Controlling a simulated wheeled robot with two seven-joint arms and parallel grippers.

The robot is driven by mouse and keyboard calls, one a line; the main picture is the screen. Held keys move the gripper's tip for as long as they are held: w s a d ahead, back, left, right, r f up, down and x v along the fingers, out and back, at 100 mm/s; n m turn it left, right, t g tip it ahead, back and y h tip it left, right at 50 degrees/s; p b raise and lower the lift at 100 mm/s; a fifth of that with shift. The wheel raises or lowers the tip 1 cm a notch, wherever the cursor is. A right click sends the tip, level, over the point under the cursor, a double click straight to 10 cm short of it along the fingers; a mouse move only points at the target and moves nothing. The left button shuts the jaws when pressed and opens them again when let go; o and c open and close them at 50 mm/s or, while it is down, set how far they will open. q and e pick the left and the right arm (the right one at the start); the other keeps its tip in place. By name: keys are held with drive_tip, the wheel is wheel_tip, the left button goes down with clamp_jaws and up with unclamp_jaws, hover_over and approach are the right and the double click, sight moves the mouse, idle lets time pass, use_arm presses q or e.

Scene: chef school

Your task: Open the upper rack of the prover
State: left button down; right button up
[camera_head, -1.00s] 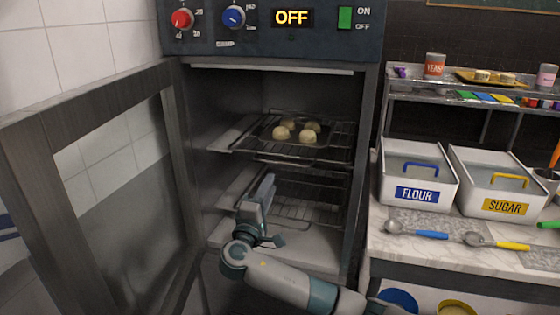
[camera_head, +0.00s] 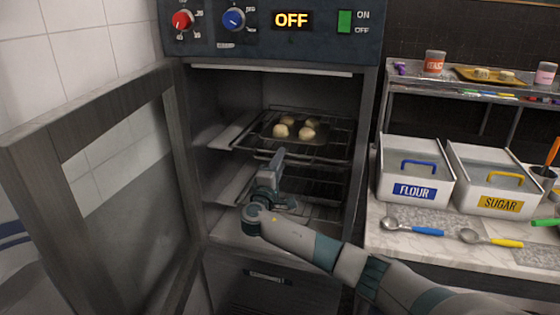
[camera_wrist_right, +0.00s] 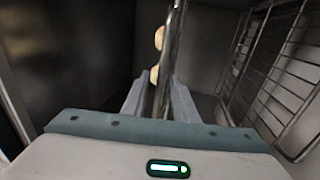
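The prover (camera_head: 268,51) stands with its door (camera_head: 180,150) swung open to the left. Its upper rack (camera_head: 338,146) is a wire rack inside the chamber, carrying a dark tray with several pale dough balls (camera_head: 307,133). My right gripper (camera_head: 278,156) is at the front edge of the upper rack. In the right wrist view, the rack's edge (camera_wrist_right: 167,60) runs between the two fingers (camera_wrist_right: 157,88). The fingers stand apart with a gap visible; firm contact cannot be made out. My left gripper is out of view.
A lower rack (camera_head: 322,186) sits below, partly behind my right arm. The chamber's right wall (camera_head: 362,150) is close to the arm. To the right, a counter holds flour (camera_head: 414,188) and sugar (camera_head: 499,205) bins and spoons.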

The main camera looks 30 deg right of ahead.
drive_tip(key=shift+c, duration=0.5)
clamp_jaws()
idle(0.8)
